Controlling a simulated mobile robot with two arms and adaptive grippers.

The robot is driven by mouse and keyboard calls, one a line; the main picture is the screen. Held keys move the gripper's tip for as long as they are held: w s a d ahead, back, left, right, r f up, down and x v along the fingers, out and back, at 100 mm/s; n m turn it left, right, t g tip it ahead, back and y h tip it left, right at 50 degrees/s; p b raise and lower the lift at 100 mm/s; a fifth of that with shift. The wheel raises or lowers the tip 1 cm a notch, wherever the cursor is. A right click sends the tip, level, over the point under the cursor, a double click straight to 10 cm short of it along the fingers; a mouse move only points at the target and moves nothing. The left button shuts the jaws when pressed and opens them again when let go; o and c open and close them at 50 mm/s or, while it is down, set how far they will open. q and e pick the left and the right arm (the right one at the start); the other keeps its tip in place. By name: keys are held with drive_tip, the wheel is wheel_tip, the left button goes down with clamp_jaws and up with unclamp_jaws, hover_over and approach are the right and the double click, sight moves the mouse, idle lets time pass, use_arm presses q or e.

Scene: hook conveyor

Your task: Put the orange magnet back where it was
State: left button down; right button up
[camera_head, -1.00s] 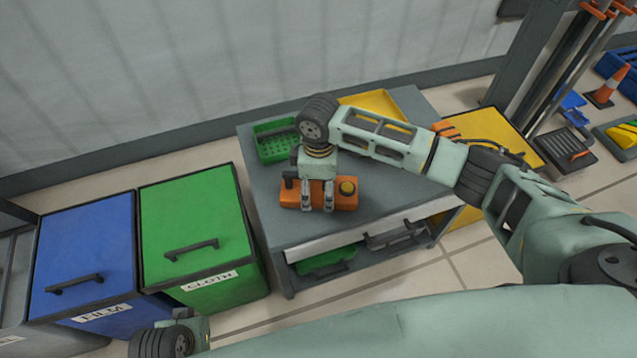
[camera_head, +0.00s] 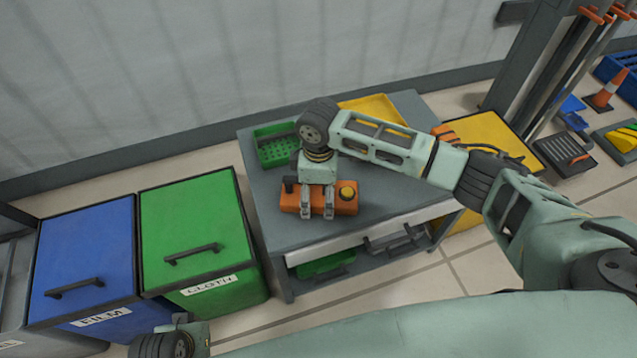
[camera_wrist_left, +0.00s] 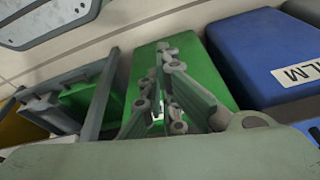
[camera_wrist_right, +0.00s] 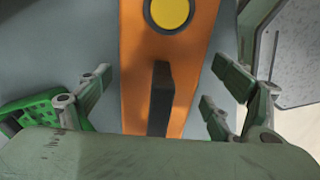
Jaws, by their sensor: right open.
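The orange magnet (camera_head: 346,205) is a block with a round yellow button and a black handle. It lies near the front edge of the grey table (camera_head: 395,195). My right gripper (camera_head: 318,214) is over the magnet. In the right wrist view, its fingers (camera_wrist_right: 160,85) are spread, one on each side of the orange body (camera_wrist_right: 185,85), with gaps beside it. The black handle (camera_wrist_right: 160,98) stands between them. My left gripper (camera_wrist_left: 166,62) is away from the table, above the green bin, with its fingertips close together and nothing visible between them.
A green crate (camera_head: 272,158) and a yellow tray (camera_head: 385,103) stand at the table's back. The green CLOTH bin (camera_head: 190,220) and blue FILM bin (camera_head: 85,245) stand left. A yellow bin (camera_head: 485,130) stands right. A drawer front (camera_head: 350,238) is below the tabletop.

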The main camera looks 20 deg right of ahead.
drive_tip(key=shift+r, duration=0.45)
wheel_tip(320, 180, up, 10)
drive_tip(key=p, duration=0.3)
drive_tip(key=shift+f, duration=0.15)
use_arm(q)
wheel_tip(320, 180, down, 10)
drive_tip(key=s, duration=0.3)
drive_tip(key=shift+a+g, duration=0.15)
drive_tip(key=shift+g, duration=0.15)
use_arm(e)
drive_tip(key=shift+r, duration=0.7)
